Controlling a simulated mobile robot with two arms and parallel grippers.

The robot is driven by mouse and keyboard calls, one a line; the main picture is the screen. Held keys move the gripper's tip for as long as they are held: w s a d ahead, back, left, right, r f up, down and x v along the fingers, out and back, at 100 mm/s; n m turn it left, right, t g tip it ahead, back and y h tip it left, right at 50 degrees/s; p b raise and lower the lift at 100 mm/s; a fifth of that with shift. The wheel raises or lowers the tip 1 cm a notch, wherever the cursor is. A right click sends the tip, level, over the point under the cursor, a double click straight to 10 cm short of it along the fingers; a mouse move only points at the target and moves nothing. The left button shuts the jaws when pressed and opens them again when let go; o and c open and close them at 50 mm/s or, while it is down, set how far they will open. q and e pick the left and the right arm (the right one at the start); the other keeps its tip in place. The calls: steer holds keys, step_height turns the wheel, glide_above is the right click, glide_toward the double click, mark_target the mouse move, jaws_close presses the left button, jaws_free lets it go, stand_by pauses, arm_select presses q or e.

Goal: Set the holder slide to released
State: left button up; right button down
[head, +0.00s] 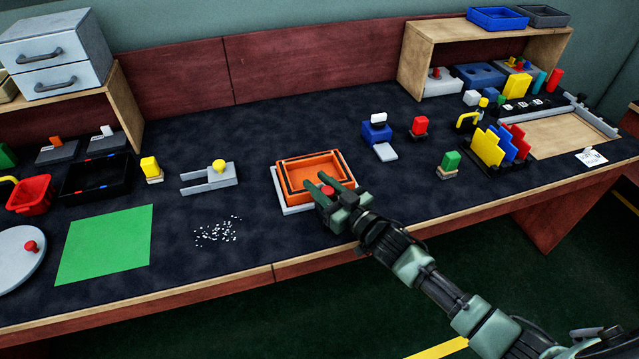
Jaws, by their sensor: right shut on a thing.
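An orange tray (284,169) sits on a light grey holder base (284,207) near the middle of the table. A red knob (327,191) shows at the tray's front right, between the fingers of my right gripper (330,190). My right gripper is shut on this knob, its arm coming in from the lower right. The gripper hides the holder's front right corner and most of whatever the knob is fixed to, so I cannot tell the slide's position. My left gripper is not in view.
A grey forked fixture with a yellow knob (219,166) stands to the left. White bits (217,232) lie in front of it, beside a green mat (105,245). A green block (450,163) stands to the right. Table between tray and blue fixture (376,134) is clear.

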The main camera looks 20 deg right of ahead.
stand_by(0.3)
steer(key=s+p, duration=0.2)
steer(key=s, duration=0.1)
steer(key=shift+s, duration=0.15)
steer(key=shift+f, duration=0.1)
steer(key=c, duration=1.2)
jaws_free()
steer(key=shift+o, duration=0.6)
steer(key=shift+s, duration=0.1)
steer(key=shift+d, duration=0.1)
steer(key=v, duration=0.8)
steer(key=shift+b, duration=0.35)
